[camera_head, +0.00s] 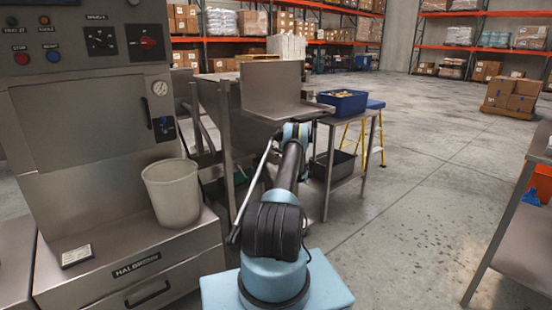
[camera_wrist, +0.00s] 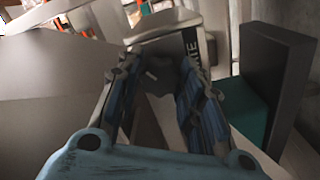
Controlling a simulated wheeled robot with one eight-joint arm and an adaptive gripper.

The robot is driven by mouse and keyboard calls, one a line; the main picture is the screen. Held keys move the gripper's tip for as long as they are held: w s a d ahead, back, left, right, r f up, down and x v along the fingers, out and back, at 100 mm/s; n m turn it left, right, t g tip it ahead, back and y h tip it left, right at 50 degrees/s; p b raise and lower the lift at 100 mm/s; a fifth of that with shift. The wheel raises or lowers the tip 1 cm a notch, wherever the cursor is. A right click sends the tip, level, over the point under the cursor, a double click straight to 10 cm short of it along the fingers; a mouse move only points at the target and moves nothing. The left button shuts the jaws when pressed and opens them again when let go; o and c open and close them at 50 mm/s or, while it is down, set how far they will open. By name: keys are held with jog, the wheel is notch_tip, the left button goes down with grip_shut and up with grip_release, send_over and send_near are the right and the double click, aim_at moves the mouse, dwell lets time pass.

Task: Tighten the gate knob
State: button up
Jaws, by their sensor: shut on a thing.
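In the wrist view my gripper (camera_wrist: 158,68) has its two blue-padded fingers on either side of a small dark grey part, which I take to be the gate knob (camera_wrist: 160,76). The fingers hide much of it, and its turn angle cannot be told. Just beyond is a grey plate with a black label (camera_wrist: 191,46) with white letters. In the head view my arm reaches forward to the steel weigher hopper (camera_head: 272,90). My gripper and the knob are hidden there behind my own wrist.
A steel side table (camera_head: 350,118) bears a blue bin (camera_head: 343,103) right of the hopper. A yellow step stool (camera_head: 379,130) stands behind it. A machine with a control panel (camera_head: 80,45) and a pale bucket (camera_head: 172,192) stand left. Another table (camera_head: 515,215) is at right; the floor between is clear.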

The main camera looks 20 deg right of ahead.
jog(key=shift+s+d+f+m, duration=0.1)
jog(key=shift+d+m, duration=0.05)
jog(key=shift+m, duration=0.35)
jog(key=o, duration=1.1)
jog(key=shift+c, duration=0.2)
jog(key=v, duration=1.1)
jog(key=shift+s, duration=0.4)
